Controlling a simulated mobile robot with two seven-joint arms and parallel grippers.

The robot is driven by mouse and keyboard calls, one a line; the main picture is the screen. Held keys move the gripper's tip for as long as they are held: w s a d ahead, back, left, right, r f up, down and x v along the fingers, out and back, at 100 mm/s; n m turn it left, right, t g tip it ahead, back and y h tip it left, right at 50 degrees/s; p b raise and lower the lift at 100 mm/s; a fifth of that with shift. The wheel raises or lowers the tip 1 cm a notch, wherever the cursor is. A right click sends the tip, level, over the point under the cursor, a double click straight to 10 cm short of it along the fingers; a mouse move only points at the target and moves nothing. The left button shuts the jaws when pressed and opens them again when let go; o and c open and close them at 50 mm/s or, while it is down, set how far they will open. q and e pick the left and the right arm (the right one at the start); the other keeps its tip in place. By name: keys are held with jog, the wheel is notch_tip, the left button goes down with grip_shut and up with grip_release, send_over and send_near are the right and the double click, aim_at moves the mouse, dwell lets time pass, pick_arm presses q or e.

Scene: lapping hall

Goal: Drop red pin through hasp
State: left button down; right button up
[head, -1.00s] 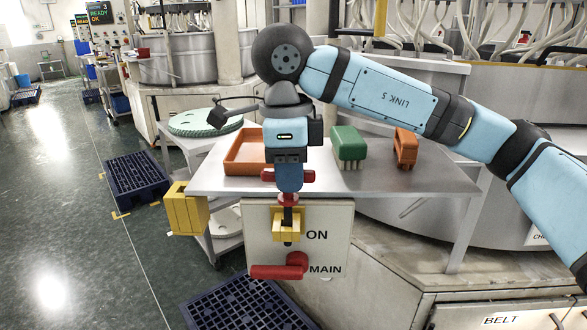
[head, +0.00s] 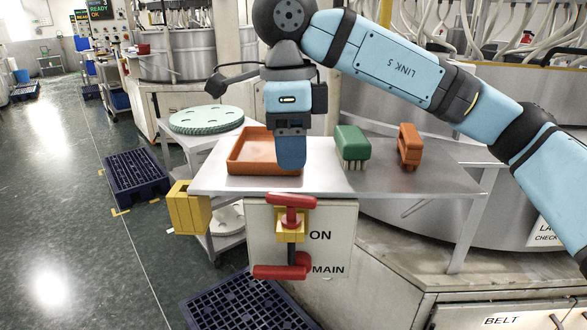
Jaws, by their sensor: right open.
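The red pin (head: 291,200) has a T-shaped top and stands upright at the yellow hasp (head: 290,231) on the white switch panel (head: 335,215). Its red collar rests at the hasp's top, and a dark shank shows below the hasp. My right gripper (head: 290,168) is open and empty, just above the pin and apart from it. Its fingers are seen nearly edge-on. A red switch lever (head: 282,271) lies sideways below the hasp, by the words ON and MAIN. My left gripper is not in view.
The metal table (head: 400,183) above the panel holds an orange tray (head: 240,166), a green brush (head: 352,143) and an orange brush (head: 409,145). A yellow box (head: 187,210) hangs at the table's left. Dark pallets (head: 245,305) lie on the floor.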

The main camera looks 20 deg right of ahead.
notch_tip(320, 180, up, 9)
jog(key=p, duration=0.2)
jog(key=shift+s, duration=0.2)
